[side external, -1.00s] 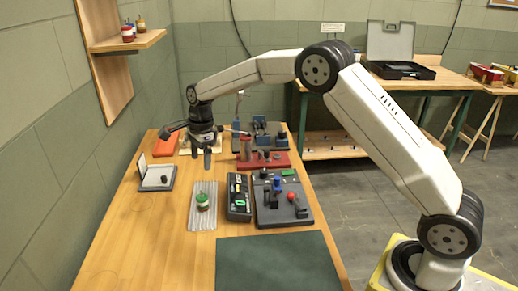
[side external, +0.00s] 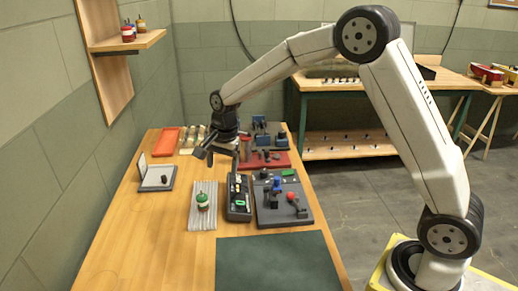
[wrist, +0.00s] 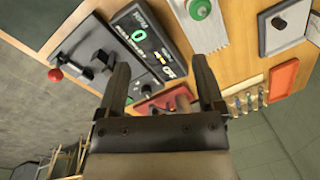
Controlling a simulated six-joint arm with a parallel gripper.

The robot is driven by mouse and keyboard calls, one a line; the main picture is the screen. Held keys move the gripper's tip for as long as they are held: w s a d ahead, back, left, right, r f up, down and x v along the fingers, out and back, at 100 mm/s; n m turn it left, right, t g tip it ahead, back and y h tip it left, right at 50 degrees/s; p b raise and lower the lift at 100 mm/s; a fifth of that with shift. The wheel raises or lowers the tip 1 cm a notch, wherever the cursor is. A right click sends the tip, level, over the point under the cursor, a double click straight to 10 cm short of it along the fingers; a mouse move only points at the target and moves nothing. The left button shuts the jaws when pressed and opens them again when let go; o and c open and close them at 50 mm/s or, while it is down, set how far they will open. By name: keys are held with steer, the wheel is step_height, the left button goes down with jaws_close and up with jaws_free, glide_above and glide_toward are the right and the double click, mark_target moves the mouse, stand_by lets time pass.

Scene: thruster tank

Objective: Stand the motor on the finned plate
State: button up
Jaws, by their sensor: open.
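The finned plate (side external: 194,214) is a pale ribbed sheet lying on the wooden bench. A short green-and-white round piece (side external: 203,201), which may be the motor, stands upright on it. In the wrist view the finned plate (wrist: 206,35) and the green top of that piece (wrist: 200,9) are cut by the upper edge. My gripper (side external: 225,160) is open and empty above the bench, behind the plate and to its right. In the wrist view, a reddish-brown cylinder (wrist: 183,102) on a red base (wrist: 150,104) shows between and beyond the open fingers (wrist: 160,75).
A dark meter with a green readout (side external: 239,212) lies right of the plate. A grey control panel (side external: 290,218) with a red knob is beyond it. A small open case (side external: 157,186) and an orange tray (side external: 166,141) are at left. A dark mat (side external: 275,262) leaves the front clear.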

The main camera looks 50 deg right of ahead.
steer(key=s+d+f+n+t, duration=0.1)
steer(key=s+f+n, duration=0.2)
steer(key=s+n, duration=1.1)
steer(key=s, duration=0.8)
steer(key=shift+d+t+h, duration=0.2)
steer(key=shift+t+h, duration=0.1)
steer(key=shift+h, duration=0.1)
steer(key=shift+s, duration=0.1)
